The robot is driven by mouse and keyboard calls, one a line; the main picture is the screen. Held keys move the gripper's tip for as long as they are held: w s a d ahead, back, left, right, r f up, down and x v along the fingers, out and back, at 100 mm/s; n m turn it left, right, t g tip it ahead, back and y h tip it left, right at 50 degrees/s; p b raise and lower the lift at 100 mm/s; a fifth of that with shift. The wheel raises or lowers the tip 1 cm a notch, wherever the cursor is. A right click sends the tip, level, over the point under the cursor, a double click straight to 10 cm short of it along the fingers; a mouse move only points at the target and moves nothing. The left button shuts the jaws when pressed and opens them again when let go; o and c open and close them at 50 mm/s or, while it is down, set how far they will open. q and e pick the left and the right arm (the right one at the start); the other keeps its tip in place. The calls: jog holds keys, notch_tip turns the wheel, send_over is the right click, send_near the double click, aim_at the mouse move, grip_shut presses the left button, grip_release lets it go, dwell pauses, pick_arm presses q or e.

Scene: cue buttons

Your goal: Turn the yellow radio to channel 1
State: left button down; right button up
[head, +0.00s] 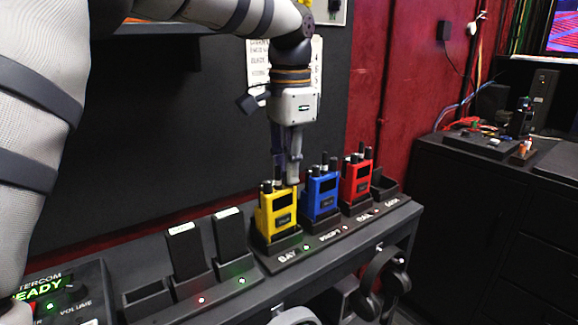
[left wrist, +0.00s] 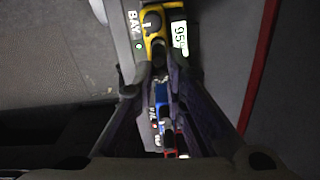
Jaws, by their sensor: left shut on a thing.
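The yellow radio (head: 278,214) stands upright in the charger cradle labelled BAY, with short black stubs on its top. My left gripper (head: 290,180) points down at the back right of its top. In the left wrist view the radio (left wrist: 156,26) is at the top, with a lit display (left wrist: 179,36) whose sideways digits I cannot read surely. The left fingers (left wrist: 160,66) close around a dark knob on the radio's top. The fingers partly hide the knob, and I cannot see its pointer. My right gripper is in neither view.
A blue radio (head: 322,193) and a red radio (head: 356,180) stand close to the right in the same row. Two black handsets (head: 184,250) stand to the left, beside an intercom box (head: 62,296). Headphones (head: 378,280) hang at the shelf's front.

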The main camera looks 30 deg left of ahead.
pick_arm(q)
jog(key=c, duration=1.6)
grip_release()
notch_tip(320, 180, up, 12)
jog(key=shift+s+d, duration=0.1)
